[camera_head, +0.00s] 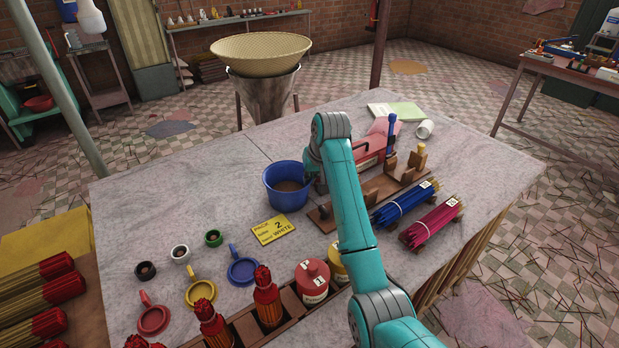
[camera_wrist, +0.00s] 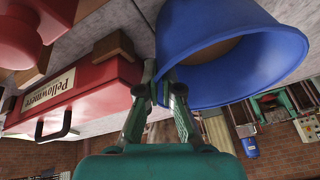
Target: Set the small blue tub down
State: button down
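The small blue tub (camera_head: 287,190) is upright near the middle of the grey marble table (camera_head: 215,190), with brown material inside. In the wrist view the tub (camera_wrist: 225,50) fills the upper right and looks inverted. My gripper (camera_wrist: 161,88) has its two fingers closed together on the tub's rim. In the head view my gripper (camera_head: 313,175) is at the tub's right side, partly hidden by my wrist. I cannot tell whether the tub's base touches the table or is just above it.
Small cups (camera_head: 180,254) and coloured ring-shaped items (camera_head: 243,271) sit front left. The tabletop left of the tub is clear.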

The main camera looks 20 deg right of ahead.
jog(key=shift+d+f, duration=0.1)
jog(key=c, duration=1.3)
grip_release()
